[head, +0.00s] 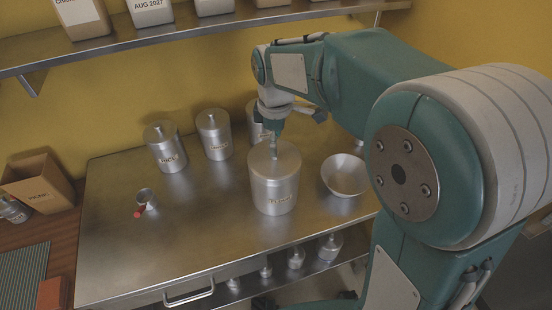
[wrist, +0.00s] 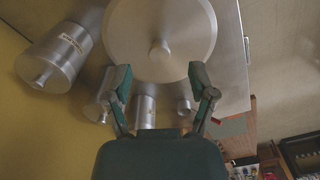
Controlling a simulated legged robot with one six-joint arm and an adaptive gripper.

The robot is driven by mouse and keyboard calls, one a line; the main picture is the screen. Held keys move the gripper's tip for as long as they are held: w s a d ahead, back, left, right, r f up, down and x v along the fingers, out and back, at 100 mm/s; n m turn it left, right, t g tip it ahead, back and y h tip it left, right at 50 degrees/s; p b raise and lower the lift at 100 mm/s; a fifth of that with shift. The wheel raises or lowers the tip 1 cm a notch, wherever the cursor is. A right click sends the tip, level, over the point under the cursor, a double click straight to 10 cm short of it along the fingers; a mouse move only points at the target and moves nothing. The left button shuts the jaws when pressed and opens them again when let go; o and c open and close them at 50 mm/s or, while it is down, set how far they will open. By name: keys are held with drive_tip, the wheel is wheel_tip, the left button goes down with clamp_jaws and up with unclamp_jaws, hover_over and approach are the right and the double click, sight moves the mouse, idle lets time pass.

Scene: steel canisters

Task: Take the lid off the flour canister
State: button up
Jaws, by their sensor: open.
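The flour canister (head: 273,192) is a large steel cylinder standing upright near the middle of the steel table, its label facing the front. Its round lid (head: 287,160) is on top. In the wrist view the lid (wrist: 135,25) fills the top middle, with its small knob (wrist: 160,55) near the centre. In the wrist view my gripper (wrist: 159,75) is open and empty, with one finger on each side below the knob. I cannot tell whether the fingertips touch the lid.
Smaller lidded canisters (head: 165,150) (head: 214,136) stand behind to the left, and another is partly behind my wrist. A metal bowl (head: 345,176) stands close on the right. A small cup (head: 147,197) with a red part is at left. The table's front left is clear.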

drive_tip(key=f, duration=0.4)
drive_tip(key=shift+w+a+f, duration=0.15)
drive_tip(key=shift+a, duration=0.15)
drive_tip(key=shift+d, duration=0.2)
drive_tip(key=c, duration=0.3)
clamp_jaws()
